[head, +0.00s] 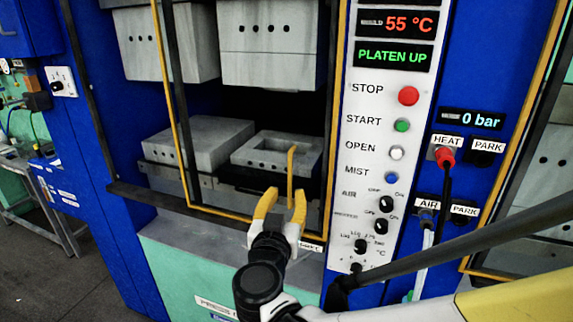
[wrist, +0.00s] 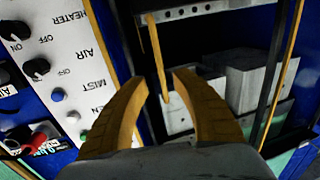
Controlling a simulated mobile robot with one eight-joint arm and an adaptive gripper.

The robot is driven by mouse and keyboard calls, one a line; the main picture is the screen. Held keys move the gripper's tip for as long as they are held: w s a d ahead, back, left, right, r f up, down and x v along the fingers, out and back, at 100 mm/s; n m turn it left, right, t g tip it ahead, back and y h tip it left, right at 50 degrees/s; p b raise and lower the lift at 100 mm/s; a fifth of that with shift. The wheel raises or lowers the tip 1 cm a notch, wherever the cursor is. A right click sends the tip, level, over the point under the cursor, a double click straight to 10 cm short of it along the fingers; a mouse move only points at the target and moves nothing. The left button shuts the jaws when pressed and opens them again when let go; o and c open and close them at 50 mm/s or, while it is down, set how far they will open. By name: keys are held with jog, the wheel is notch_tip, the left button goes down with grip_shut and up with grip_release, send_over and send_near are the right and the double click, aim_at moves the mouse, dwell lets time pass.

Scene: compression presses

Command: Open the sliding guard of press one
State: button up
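The sliding guard (head: 230,222) is a yellow-edged frame that spans the front of the press opening. Its handle, a thin yellow upright bar (head: 291,165), stands near the right side of the guard; in the wrist view the handle (wrist: 158,55) runs down between my fingers. My gripper (head: 285,194) has two yellow fingers spread apart at the handle's lower end. In the wrist view my gripper (wrist: 161,78) is open, with visible gaps to the bar on both sides. I cannot tell how deep the bar lies between the fingers.
Behind the guard are grey mould blocks (head: 198,143) and raised upper blocks (head: 268,45). The white control panel (head: 352,180) stands right of the opening; its display (head: 394,55) reads PLATEN UP. Red hose coupling (head: 446,157) and hoses are further right. Open floor lies left.

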aim_at(290, 182)
jog(key=w, duration=0.4)
jog(key=w+d, duration=0.1)
jog(key=w, duration=0.2)
jog(key=shift+b, duration=0.35)
jog(key=shift+s, duration=0.1)
jog(key=shift+c, duration=0.5)
grip_shut()
